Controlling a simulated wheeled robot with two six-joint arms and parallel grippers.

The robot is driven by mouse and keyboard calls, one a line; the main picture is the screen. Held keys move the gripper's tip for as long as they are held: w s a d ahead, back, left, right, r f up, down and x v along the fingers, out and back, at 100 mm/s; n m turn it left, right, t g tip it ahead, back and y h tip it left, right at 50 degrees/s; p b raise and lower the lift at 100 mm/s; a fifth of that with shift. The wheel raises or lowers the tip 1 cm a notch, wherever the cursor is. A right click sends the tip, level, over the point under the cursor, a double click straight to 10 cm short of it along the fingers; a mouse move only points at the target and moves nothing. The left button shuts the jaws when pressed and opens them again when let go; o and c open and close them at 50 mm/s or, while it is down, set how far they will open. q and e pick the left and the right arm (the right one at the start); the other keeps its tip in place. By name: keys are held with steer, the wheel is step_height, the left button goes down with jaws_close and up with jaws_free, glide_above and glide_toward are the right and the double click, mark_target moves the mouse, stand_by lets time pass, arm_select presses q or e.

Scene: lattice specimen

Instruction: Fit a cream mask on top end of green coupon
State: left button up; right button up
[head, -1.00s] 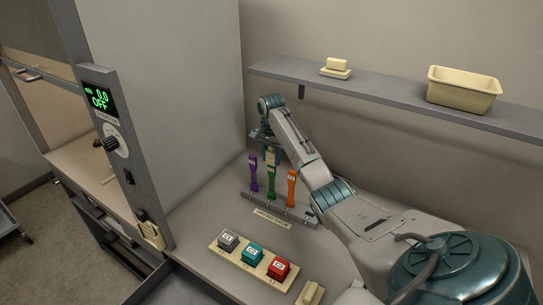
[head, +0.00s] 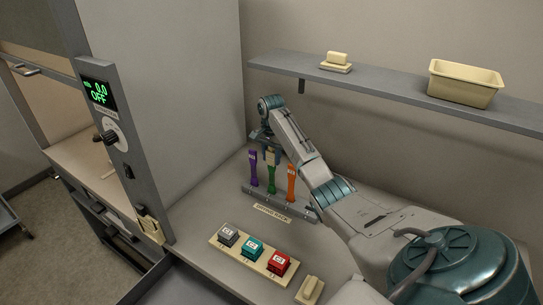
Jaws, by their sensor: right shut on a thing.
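The green coupon (head: 271,180) stands upright in the middle of a grey rack (head: 297,211), between a purple coupon (head: 254,170) and an orange coupon (head: 291,183). My right gripper (head: 270,151) is over the green coupon and shut on a small cream piece, which looks like the cream mask (head: 271,158). The mask is at the coupon's top end and covers it from this view. I cannot tell how far down it sits. My left gripper is not in view.
A cream tray with grey, teal and red blocks (head: 253,250) lies in front of the rack. A cream block (head: 310,291) is at the bench front. A shelf (head: 390,92) above holds a cream bin (head: 465,84) and a cream block (head: 337,58). A control panel (head: 113,130) stands left.

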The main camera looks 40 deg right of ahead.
steer(key=shift+f, duration=0.35)
steer(key=shift+f, duration=1)
steer(key=o, duration=1.5)
steer(key=shift+r, duration=0.1)
steer(key=shift+r, duration=2.4)
